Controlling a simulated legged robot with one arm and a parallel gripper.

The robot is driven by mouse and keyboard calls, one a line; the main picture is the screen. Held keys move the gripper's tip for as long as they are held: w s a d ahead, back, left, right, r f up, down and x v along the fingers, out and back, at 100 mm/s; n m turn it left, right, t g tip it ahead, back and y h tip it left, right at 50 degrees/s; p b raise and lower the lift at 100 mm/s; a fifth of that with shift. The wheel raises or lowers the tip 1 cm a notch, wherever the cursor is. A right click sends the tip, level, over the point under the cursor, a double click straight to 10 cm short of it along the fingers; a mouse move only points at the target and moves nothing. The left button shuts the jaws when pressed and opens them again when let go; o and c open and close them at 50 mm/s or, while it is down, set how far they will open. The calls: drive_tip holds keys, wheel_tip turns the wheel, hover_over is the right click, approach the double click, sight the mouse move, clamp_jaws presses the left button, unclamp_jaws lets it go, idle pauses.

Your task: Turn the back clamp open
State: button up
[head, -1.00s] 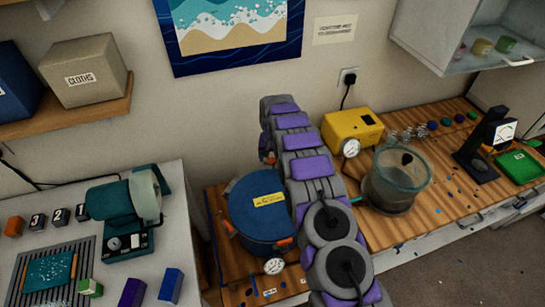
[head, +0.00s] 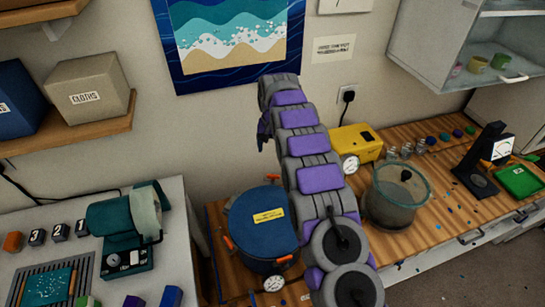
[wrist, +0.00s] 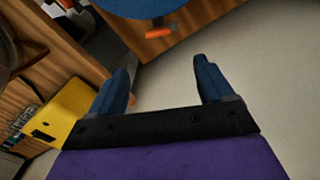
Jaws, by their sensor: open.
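The blue pressure pot (head: 262,225) stands on the wooden bench, its lid bearing a yellow label. Orange clamps sit around its rim: the back clamp (head: 273,177) at the far edge, one at the left (head: 228,242) and one at the front (head: 284,259). In the wrist view the blue lid (wrist: 150,6) shows at the top, with an orange clamp (wrist: 159,29), apparently the back one, on its edge. My gripper (wrist: 164,68) is open and empty, its blue fingers apart, with that clamp ahead of them. In the head view my gripper (head: 263,132) is above and behind the pot, partly hidden by my arm.
A yellow pump (head: 355,144) with a gauge and a clear chamber (head: 396,198) stand right of my arm. The pump (wrist: 55,120) also shows in the wrist view. The wall is close behind. A teal machine (head: 125,235) stands on the left table.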

drive_tip(key=shift+r, duration=1.3)
drive_tip(key=shift+r, duration=0.1)
drive_tip(key=s+d+r+b, duration=0.1)
drive_tip(key=s+d+r, duration=0.3)
drive_tip(key=s, duration=0.4)
drive_tip(key=s+d+r+g+b, duration=0.1)
drive_tip(key=s+d+r, duration=0.2)
drive_tip(key=s+r, duration=0.35)
drive_tip(key=s+d+r+b, duration=0.1)
drive_tip(key=s+d+r, duration=0.25)
drive_tip(key=s, duration=0.65)
drive_tip(key=s+d+f+b, duration=0.1)
drive_tip(key=s+d+f, duration=0.1)
drive_tip(key=s, duration=1.3)
drive_tip(key=s+d+f+n+b, duration=0.1)
drive_tip(key=s+f, duration=0.3)
drive_tip(key=s, duration=1.1)
drive_tip(key=shift+d+f+g, duration=0.2)
drive_tip(key=shift+d+g, duration=0.2)
drive_tip(key=shift+d, duration=0.2)
drive_tip(key=shift+c, duration=0.4)
